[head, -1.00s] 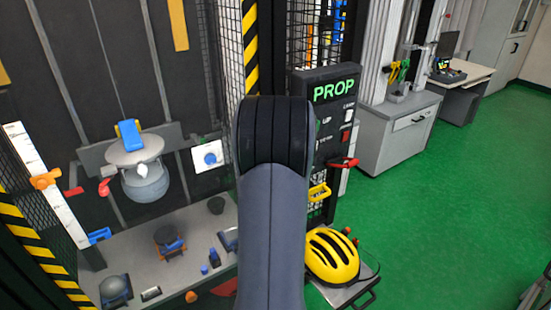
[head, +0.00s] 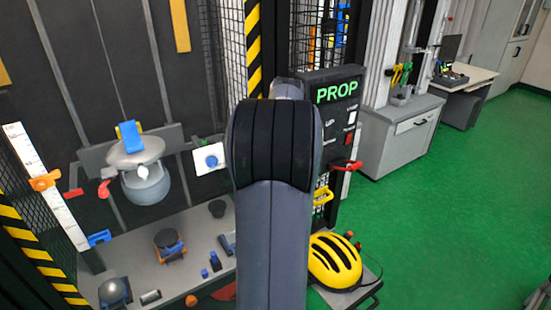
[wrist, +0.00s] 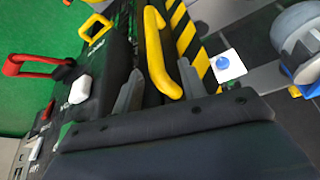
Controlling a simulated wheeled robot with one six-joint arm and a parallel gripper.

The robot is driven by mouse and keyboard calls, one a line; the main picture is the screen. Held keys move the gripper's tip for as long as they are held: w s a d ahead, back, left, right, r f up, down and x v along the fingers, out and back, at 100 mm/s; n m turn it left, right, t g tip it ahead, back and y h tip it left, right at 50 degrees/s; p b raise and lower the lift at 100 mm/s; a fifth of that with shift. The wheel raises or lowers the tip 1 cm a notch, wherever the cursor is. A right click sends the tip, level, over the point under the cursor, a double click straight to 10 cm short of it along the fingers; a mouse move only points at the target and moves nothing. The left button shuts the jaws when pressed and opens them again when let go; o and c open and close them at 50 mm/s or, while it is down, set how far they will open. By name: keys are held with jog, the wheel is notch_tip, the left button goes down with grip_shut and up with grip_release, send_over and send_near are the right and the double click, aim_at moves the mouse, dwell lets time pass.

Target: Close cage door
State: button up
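A long yellow handle (wrist: 165,55) is near the wrist camera, beside a black-and-yellow striped edge (wrist: 193,45). My gripper (wrist: 160,68) is open, with one grey finger on each side of the handle's lower part. I cannot tell whether either finger touches it. In the head view my arm hides the gripper and this handle. A striped post (head: 253,50) stands beside black mesh (head: 231,30) there, and more mesh (head: 312,35) shows to its right. I cannot tell which mesh is the cage door or how far it stands open.
The black PROP panel (head: 345,110) has a red handle (head: 347,166) and a smaller yellow handle (head: 322,195) sticking out. A yellow helmet (head: 334,260) sits on a low tray below. A grey bench (head: 165,270) holds small items at left. Green floor is clear at right.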

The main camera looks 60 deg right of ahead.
jog(key=v, duration=0.5)
jog(key=shift+w+f, duration=0.1)
jog(key=x, duration=0.3)
jog(key=s+x, duration=0.1)
jog(key=x, duration=0.2)
jog(key=s+f+p+x, duration=0.1)
jog(key=x, duration=0.2)
jog(key=shift+w+a+f, duration=0.15)
jog(key=shift+a+f, duration=0.05)
jog(key=shift+a, duration=0.1)
jog(key=shift+w+d+f, duration=0.1)
jog(key=shift+f, duration=0.05)
